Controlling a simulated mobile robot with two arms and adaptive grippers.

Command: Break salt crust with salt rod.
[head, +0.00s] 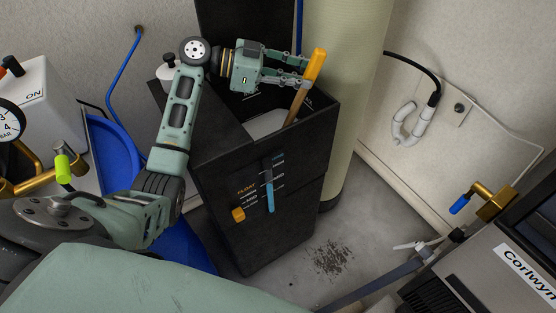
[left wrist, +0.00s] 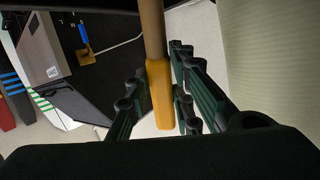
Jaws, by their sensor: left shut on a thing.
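The salt rod (head: 315,66) has an orange grip and a wooden shaft. It stands tilted in the open black bin, its grip above the rim. My left gripper (head: 304,79) is shut on the rod near the orange grip, above the bin's right side. The left wrist view shows the orange grip (left wrist: 160,95) between the fingers (left wrist: 160,82). The pale salt crust (head: 268,123) shows inside the black salt bin (head: 235,140). The rod's lower end is hidden behind the bin's front wall, so I cannot tell whether it touches the crust. My right gripper is not in view.
A tall cream cylinder (head: 344,100) stands right behind the bin. A raised black lid (head: 235,25) is behind the gripper. A blue tub (head: 115,150) and a gauge (head: 8,122) are left. Grey floor (head: 385,215) is open to the right.

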